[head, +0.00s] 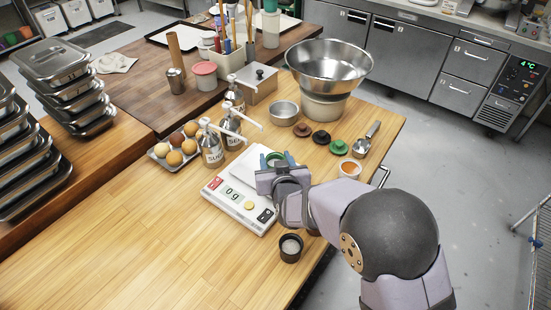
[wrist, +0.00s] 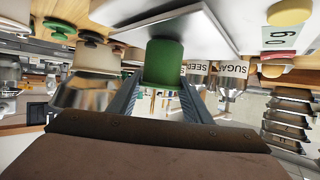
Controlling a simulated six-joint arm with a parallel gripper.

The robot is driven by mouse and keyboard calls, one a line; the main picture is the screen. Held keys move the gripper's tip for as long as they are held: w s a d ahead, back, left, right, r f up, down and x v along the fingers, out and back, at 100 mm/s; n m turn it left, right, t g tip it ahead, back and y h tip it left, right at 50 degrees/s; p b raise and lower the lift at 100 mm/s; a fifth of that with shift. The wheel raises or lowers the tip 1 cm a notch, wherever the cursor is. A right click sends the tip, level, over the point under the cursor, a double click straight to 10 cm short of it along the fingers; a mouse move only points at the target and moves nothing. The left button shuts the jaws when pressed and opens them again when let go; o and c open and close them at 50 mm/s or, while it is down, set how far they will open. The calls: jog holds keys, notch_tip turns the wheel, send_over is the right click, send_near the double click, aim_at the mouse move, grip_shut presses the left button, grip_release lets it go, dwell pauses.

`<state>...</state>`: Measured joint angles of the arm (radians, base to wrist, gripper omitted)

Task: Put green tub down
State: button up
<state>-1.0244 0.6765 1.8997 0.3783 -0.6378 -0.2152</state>
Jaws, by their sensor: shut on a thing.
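The green tub (wrist: 163,62) is between the fingers of my gripper (wrist: 160,85) in the wrist view, and the gripper is shut on it. In the head view my gripper (head: 277,172) is over the far right part of the white scale (head: 222,193), and only a bit of the tub shows behind the fingers. The scale's display reads 0 g. The wrist view shows the tub close to the scale plate (wrist: 195,28). I cannot tell whether they touch.
Pump bottles (head: 211,147) and a tray of buns (head: 174,147) stand beyond the scale. A small dark cup (head: 291,247) stands at its near right. The near-left wooden counter is clear.

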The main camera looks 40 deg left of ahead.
jog(key=shift+f, duration=0.2)
jog(key=o, duration=1.1)
jog(key=shift+r, duration=0.1)
jog(key=shift+r, duration=0.15)
jog(key=b+v, duration=0.2)
jog(key=v, duration=1)
